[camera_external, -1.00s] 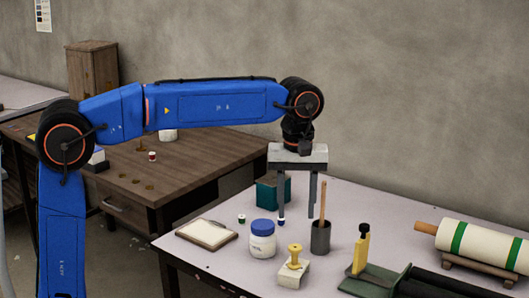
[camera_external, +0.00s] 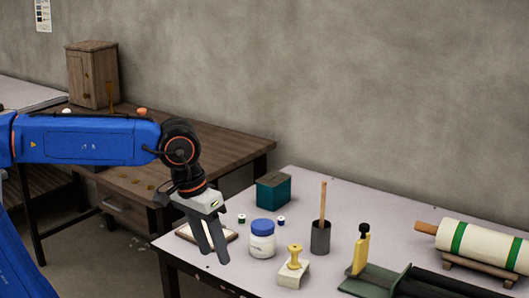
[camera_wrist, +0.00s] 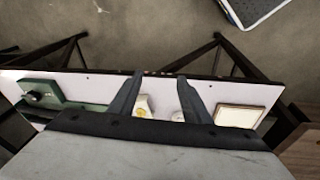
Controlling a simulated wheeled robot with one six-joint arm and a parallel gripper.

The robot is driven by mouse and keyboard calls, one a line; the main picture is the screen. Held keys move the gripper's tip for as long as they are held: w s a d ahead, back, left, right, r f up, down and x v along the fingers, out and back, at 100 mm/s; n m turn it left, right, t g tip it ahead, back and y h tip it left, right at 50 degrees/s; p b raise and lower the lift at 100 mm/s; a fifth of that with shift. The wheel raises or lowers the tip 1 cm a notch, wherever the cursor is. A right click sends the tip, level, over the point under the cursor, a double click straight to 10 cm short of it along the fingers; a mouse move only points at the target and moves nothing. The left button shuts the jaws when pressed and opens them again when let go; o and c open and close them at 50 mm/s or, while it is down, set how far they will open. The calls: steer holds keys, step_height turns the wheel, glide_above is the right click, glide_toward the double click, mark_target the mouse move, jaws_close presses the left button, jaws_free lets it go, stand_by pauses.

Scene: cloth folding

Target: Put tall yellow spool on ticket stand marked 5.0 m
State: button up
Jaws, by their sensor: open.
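A yellow spool-shaped piece (camera_external: 295,251) stands upright on a small pale wedge-shaped stand (camera_external: 292,273) near the front of the light table. Any marking on the stand is too small to read. In the wrist view the yellow piece (camera_wrist: 143,106) shows near my fingers. My gripper (camera_external: 208,250) is open and empty, tilted with its fingers pointing down, left of the white jar and in front of the framed pale pad. Its two fingers are spread apart in the wrist view (camera_wrist: 160,84). An upright yellow-brown object (camera_external: 110,96) stands on the brown desk; its identity is unclear.
The blue-lidded jar (camera_external: 262,242), framed pad (camera_external: 228,235), teal box (camera_external: 273,190), cup with a stick (camera_external: 320,238), green tool with yellow handle (camera_external: 361,254) and striped roll (camera_external: 470,243) crowd the table. Small spools (camera_external: 241,218) stand behind the jar.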

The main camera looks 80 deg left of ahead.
steer(key=s+d+f+m+t, duration=0.1)
steer(key=s+f+m, duration=0.2)
steer(key=s+f, duration=0.3)
steer(key=s+d+f+m+t, duration=0.1)
steer(key=s+f+m, duration=0.3)
steer(key=s, duration=0.5)
step_height(320, 180, down, 3)
steer(key=shift+s+d+r, duration=0.2)
steer(key=shift+d, duration=0.55)
